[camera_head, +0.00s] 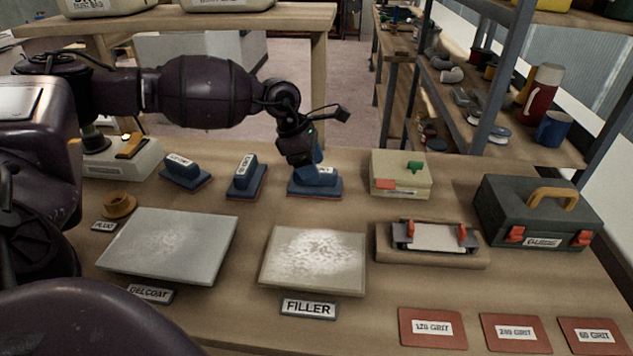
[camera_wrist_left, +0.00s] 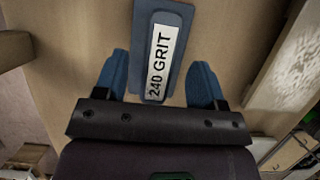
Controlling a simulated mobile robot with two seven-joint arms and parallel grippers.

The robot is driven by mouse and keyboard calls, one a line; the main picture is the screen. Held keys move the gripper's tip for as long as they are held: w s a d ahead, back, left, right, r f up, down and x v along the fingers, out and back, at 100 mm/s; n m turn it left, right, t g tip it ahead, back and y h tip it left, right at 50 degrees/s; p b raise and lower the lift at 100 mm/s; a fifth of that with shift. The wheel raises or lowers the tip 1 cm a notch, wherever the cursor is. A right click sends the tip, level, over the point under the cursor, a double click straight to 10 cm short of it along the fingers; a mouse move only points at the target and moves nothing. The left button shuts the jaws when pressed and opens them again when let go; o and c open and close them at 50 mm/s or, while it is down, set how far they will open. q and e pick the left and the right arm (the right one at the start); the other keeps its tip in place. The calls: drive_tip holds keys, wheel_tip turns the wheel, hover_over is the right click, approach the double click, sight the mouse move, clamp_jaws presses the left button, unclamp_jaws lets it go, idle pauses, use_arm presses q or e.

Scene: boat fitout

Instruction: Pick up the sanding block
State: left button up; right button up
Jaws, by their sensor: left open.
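Three blue sanding blocks stand in a row at the back of the bench: a left one (camera_head: 185,172), a middle one (camera_head: 246,178) and a right one (camera_head: 316,188). My left gripper (camera_head: 311,166) points down over the right block and hides part of it. In the left wrist view, a block labelled "240 GRIT" (camera_wrist_left: 162,50) lies between the blue fingers of the open left gripper (camera_wrist_left: 159,82), with a gap on each side. My right gripper is not in view.
A grey gelcoat panel (camera_head: 170,245) and a filler panel (camera_head: 314,258) lie in front of the blocks. To the right are a cream box (camera_head: 401,180), a clamped sander tray (camera_head: 432,240) and a dark toolbox (camera_head: 535,215). Grit sheets (camera_head: 432,328) lie along the front edge.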

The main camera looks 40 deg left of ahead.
use_arm(q)
drive_tip(key=shift+x, duration=0.9)
drive_tip(key=shift+f, duration=0.25)
drive_tip(key=shift+c, duration=0.5)
drive_tip(key=c, duration=1)
